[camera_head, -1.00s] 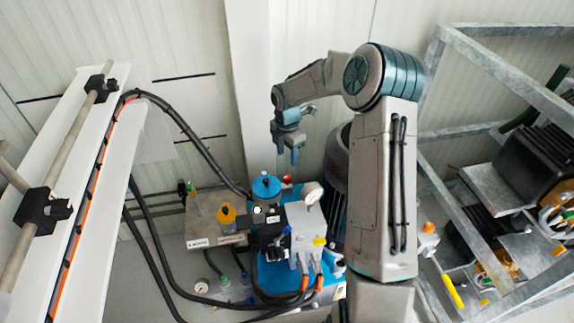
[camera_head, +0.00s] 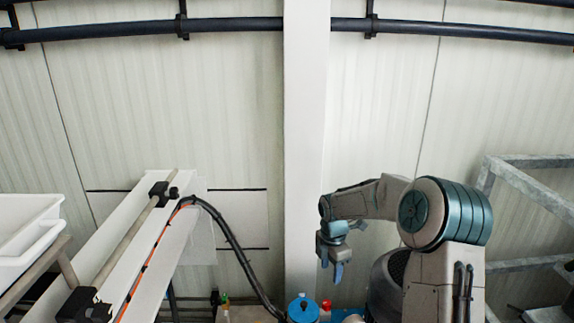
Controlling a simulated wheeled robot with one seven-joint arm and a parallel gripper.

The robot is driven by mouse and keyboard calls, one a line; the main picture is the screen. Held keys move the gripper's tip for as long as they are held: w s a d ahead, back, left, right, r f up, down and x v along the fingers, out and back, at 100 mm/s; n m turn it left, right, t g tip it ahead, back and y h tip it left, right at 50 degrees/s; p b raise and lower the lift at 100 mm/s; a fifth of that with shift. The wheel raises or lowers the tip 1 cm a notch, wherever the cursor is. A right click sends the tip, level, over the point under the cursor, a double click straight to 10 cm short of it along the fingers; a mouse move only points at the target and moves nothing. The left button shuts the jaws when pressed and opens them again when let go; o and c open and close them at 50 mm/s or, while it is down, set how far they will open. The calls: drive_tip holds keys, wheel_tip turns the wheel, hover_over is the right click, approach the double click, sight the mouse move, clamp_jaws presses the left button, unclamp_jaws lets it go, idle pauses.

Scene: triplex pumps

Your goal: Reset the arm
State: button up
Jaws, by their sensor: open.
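My gripper (camera_head: 331,268) hangs at the end of my bent arm, right of the picture's middle, with its blue fingers pointing down. It is open, and I see nothing between the fingers. It is in front of the pale wall, above and to the right of a blue round cap (camera_head: 302,308) at the bottom edge. My arm's teal and grey elbow is to the right of the gripper. Most of the pump equipment below is cut off by the bottom edge.
A white panel (camera_head: 150,262) with a rail and black clamps slants at the left. A black hose (camera_head: 232,240) arches from it. White trays (camera_head: 28,228) stand at the far left. A metal frame (camera_head: 530,180) stands at the right. A dark pipe (camera_head: 250,24) crosses the wall above.

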drive_tip(key=s+r+m+t+p, duration=0.1)
drive_tip(key=s+r+m+p, duration=0.1)
drive_tip(key=s+r+m, duration=0.5)
drive_tip(key=s+r+m+t+p, duration=0.1)
drive_tip(key=s+r+m+p, duration=0.2)
drive_tip(key=s+r+m, duration=0.4)
drive_tip(key=s+r+m+p, duration=0.2)
drive_tip(key=s+r+m, duration=0.5)
drive_tip(key=s, duration=1)
drive_tip(key=shift+s+r+m+t, duration=0.15)
drive_tip(key=shift+m+t, duration=0.25)
drive_tip(key=shift+m, duration=0.4)
